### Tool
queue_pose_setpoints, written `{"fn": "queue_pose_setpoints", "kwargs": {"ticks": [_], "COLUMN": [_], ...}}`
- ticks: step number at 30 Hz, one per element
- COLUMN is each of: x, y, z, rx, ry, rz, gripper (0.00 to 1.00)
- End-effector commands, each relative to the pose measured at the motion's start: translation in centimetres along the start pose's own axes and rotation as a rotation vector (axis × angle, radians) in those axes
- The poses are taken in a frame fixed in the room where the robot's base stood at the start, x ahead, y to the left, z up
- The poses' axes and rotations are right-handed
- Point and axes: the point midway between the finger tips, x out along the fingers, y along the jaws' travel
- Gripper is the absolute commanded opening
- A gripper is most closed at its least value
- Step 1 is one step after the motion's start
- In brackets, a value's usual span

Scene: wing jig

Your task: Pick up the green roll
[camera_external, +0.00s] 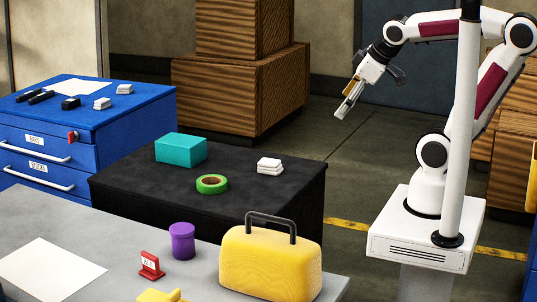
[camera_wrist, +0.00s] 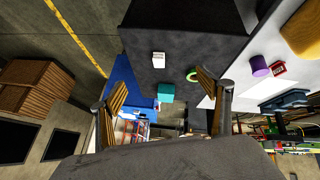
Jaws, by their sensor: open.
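The green roll (camera_external: 212,184) lies flat on the black table (camera_external: 130,187), with a brownish inner ring. It also shows in the wrist view (camera_wrist: 192,75), partly hidden behind my right-hand finger. My gripper (camera_external: 347,108) hangs in the air to the right of and above the black table, well apart from the roll. In the wrist view my two fingers (camera_wrist: 165,100) are spread wide with nothing between them in their grasp.
A teal box (camera_external: 181,150) and a stack of white blocks (camera_external: 270,166) stand near the roll. A grey table in front holds a purple cylinder (camera_external: 182,241), a red sign (camera_external: 151,265) and a yellow case (camera_external: 270,262). A blue cabinet (camera_external: 60,145) stands left.

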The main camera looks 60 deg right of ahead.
Motion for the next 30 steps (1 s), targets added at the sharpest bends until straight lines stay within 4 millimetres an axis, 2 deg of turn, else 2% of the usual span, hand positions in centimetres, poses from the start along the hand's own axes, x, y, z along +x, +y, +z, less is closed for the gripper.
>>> {"fn": "queue_pose_setpoints", "kwargs": {"ticks": [6,15,24,30], "x": [2.1,5.2,9.0,11.9], "y": [3.9,7.8,9.8,10.0], "z": [-5.3,-12.4,-19.0,-22.7], "rx": [-0.285,-0.709,-1.148,-1.445], "ry": [0.061,0.129,0.189,0.235], "rz": [0.110,0.245,0.358,0.421], "gripper": [0.77,0.77,0.77,0.77]}}
